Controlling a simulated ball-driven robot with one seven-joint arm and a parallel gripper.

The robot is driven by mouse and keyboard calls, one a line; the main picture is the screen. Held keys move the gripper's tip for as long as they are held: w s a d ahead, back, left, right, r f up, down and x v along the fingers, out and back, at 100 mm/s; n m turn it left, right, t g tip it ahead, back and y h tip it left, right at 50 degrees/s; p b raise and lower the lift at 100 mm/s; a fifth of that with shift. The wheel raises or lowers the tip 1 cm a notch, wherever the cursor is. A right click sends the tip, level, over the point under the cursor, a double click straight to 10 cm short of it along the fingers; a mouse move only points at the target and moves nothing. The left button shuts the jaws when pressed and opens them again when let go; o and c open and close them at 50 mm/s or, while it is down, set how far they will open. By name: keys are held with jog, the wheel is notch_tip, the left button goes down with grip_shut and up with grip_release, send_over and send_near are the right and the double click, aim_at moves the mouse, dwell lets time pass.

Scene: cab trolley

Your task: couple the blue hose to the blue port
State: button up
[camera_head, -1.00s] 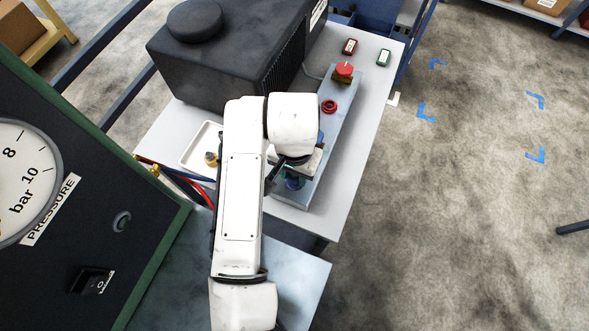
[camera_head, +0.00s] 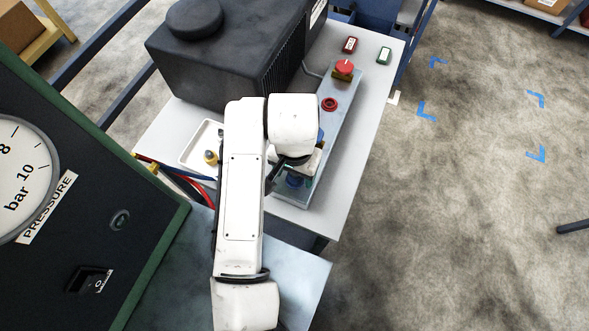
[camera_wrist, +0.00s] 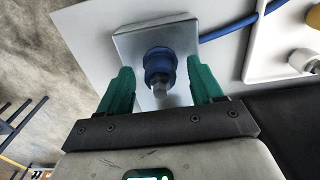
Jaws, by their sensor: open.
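My gripper (camera_wrist: 160,66) has green fingers. They stand open, one on each side of a blue fitting (camera_wrist: 159,62) with a grey metal tip, apart from it in the picture. The fitting stands on the near end of the grey metal block (camera_wrist: 125,42). Whether it is the bare blue port or the port with a coupling on it, I cannot tell. The blue hose (camera_wrist: 230,28) runs from the block's edge toward the upper right; its join to the fitting is not visible.
The metal block also carries a red ring port (camera_head: 330,104) and a red button (camera_head: 343,68). A white tray (camera_head: 190,152) with a yellow fitting (camera_head: 211,157) lies left of my arm. A red hose (camera_head: 203,193) runs nearby. A black machine (camera_head: 235,50) stands behind.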

notch_tip(320, 180, up, 11)
jog(key=shift+f, duration=0.1)
dwell(0.4)
jog(key=o, duration=0.6)
jog(key=shift+o, duration=0.2)
notch_tip(320, 180, up, 9)
jog(key=p, duration=0.8)
dwell(0.3)
dwell(0.4)
